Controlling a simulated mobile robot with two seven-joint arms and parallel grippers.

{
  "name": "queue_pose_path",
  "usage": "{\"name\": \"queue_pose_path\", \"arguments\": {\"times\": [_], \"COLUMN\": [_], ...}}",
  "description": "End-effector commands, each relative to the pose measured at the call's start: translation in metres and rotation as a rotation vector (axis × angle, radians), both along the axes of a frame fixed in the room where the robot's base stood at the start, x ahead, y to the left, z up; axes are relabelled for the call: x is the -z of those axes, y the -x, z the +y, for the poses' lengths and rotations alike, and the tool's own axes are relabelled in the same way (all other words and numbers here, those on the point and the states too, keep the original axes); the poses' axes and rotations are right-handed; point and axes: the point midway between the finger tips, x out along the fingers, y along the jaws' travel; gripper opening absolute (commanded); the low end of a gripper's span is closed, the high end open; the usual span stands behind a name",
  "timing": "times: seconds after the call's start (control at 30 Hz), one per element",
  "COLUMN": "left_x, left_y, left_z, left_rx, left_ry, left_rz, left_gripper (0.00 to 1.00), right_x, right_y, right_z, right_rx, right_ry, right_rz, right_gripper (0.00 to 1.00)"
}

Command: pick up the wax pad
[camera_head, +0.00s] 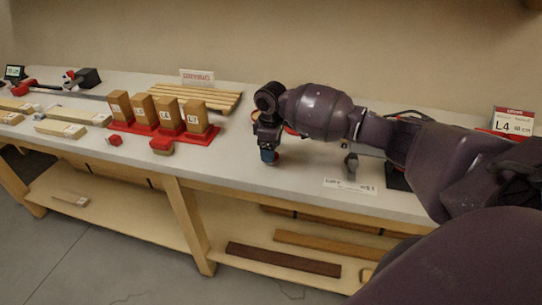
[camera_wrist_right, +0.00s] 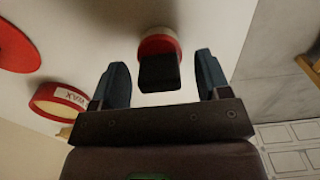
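A round pad (camera_wrist_right: 158,42) with a red and cream base and a black block-shaped handle (camera_wrist_right: 160,73) lies on the bench; I take it for the wax pad. My right gripper (camera_wrist_right: 160,66) is open, with one finger on each side of the black handle and a visible gap on both sides. In the head view my right gripper (camera_head: 268,148) points down at the bench, and a bit of red shows at its tips. A round red tin labelled WAX (camera_wrist_right: 62,101) lies left of the pad in the wrist view. My left gripper is not in view.
Several wooden blocks stand on red bases (camera_head: 189,139) left of my arm, with a slatted rack (camera_head: 200,96) behind. A small red-topped block (camera_head: 161,145) sits near the front edge. A white label (camera_head: 349,186) lies right of the gripper. A red disc (camera_wrist_right: 14,48) lies beyond the tin.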

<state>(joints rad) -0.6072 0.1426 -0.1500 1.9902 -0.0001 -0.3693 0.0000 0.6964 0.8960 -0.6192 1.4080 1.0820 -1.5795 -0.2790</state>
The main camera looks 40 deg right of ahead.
Motion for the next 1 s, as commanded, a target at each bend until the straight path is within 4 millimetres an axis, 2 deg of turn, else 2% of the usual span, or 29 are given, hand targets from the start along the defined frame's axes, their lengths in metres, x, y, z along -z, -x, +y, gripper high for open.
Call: {"name": "queue_pose_path", "arguments": {"times": [0.03,0.33,0.67,0.87,1.0], "left_x": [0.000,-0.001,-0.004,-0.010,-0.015], "left_y": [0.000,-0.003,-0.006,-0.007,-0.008], "left_z": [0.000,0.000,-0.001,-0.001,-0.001], "left_rx": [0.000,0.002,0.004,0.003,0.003], "left_ry": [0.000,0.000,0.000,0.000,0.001], "left_rz": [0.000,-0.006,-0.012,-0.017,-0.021], "left_gripper": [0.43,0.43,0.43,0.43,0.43], "right_x": [0.000,-0.001,-0.007,-0.038,-0.073], "right_y": [0.000,0.000,-0.001,-0.001,-0.001], "right_z": [0.000,0.000,0.000,-0.001,0.000], "right_rx": [0.000,0.000,0.000,-0.001,-0.001], "right_ry": [0.000,0.000,0.000,0.001,0.001], "right_rz": [0.000,0.000,-0.003,-0.006,-0.007], "right_gripper": [0.63,0.17,0.17,0.17,0.17]}}
